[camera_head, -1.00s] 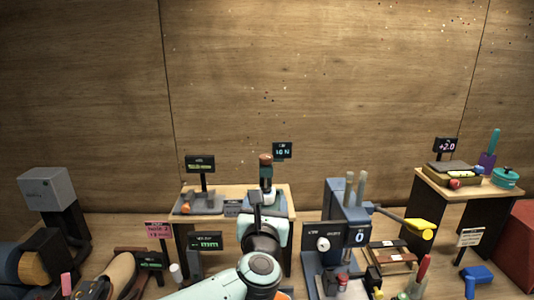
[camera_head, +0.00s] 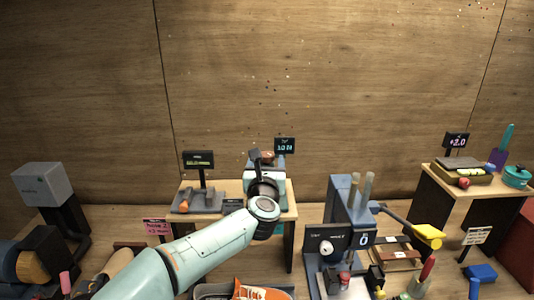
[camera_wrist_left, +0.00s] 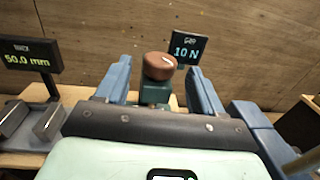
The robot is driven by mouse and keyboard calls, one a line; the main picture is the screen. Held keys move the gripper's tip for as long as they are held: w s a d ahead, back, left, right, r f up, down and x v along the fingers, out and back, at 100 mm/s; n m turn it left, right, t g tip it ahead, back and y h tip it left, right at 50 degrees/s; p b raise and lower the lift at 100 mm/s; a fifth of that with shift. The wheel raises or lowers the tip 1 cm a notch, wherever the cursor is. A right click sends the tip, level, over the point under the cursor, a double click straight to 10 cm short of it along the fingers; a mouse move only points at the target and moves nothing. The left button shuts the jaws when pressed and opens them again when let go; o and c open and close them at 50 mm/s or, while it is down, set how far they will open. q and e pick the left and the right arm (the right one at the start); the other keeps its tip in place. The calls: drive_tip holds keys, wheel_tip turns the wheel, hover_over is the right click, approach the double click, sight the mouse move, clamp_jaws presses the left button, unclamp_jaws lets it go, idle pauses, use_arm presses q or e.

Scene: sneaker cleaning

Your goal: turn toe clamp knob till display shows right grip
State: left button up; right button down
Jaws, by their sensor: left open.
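The toe clamp knob (camera_wrist_left: 159,66) is a round brown knob with a pale mark line, on top of a dark green post in the left wrist view. My left gripper (camera_wrist_left: 160,85) is open, with one blue-grey finger on each side of the knob and apart from it. The clamp display (camera_wrist_left: 188,48) stands just behind and reads "10 N"; it also shows in the head view (camera_head: 285,145). In the head view my left gripper (camera_head: 264,160) reaches over the small table and largely hides the knob. My right gripper is not in view.
A gauge display (camera_wrist_left: 30,53) reading 50.0 mm stands left of the clamp. A blue press machine (camera_head: 345,235) stands to the right. An orange sneaker (camera_head: 262,292) is at the bottom edge. The wooden wall (camera_head: 300,80) behind is bare.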

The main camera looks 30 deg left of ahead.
use_arm(q)
drive_tip(key=shift+p+x, duration=0.3)
drive_tip(key=shift+x, duration=1.05)
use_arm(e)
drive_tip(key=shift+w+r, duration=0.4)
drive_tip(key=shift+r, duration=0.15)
